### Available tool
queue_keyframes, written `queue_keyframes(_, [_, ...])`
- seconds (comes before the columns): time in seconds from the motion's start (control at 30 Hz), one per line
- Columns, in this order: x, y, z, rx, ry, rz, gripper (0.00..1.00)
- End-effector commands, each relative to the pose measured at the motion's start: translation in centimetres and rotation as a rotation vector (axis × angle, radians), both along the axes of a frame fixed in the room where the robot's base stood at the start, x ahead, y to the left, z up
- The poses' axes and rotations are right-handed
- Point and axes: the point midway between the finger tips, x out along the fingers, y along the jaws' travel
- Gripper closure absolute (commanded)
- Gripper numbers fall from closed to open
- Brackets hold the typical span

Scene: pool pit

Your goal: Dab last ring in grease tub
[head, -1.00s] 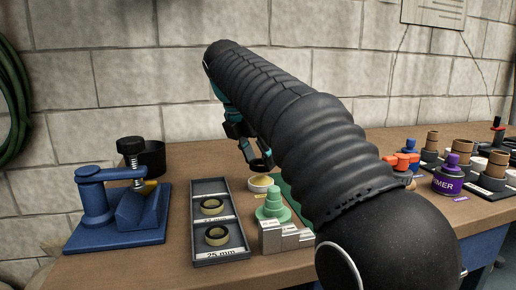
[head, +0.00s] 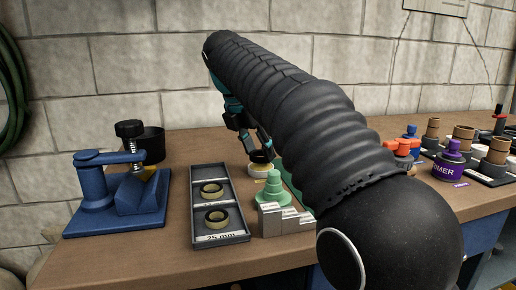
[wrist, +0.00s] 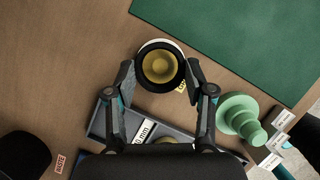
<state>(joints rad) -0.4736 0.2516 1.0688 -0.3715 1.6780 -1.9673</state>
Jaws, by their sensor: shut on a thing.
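My gripper (wrist: 160,70) is shut on a black ring (wrist: 179,50), a fingertip on each side of it. The ring lies flat over the grease tub (wrist: 150,42) in the wrist view, with yellow grease showing through its middle. In the head view the black ring (head: 260,156) sits at the top of the pale tub (head: 259,172), below my gripper (head: 256,150). I cannot tell if the ring touches the grease.
A green stepped cone (head: 270,192) and a grey stepped block (head: 282,222) stand close in front of the tub. A blue clamp press (head: 95,193) is at left. A green mat (wrist: 240,40) lies beside the tub. A purple primer can (head: 449,168) and fittings stand at right.

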Motion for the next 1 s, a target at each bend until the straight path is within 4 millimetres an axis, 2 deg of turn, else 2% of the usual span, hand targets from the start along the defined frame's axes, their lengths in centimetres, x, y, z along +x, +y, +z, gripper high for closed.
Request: queue_keyframes(1.0, [0.0,0.0,-1.01,0.0,0.0,0.0,0.74])
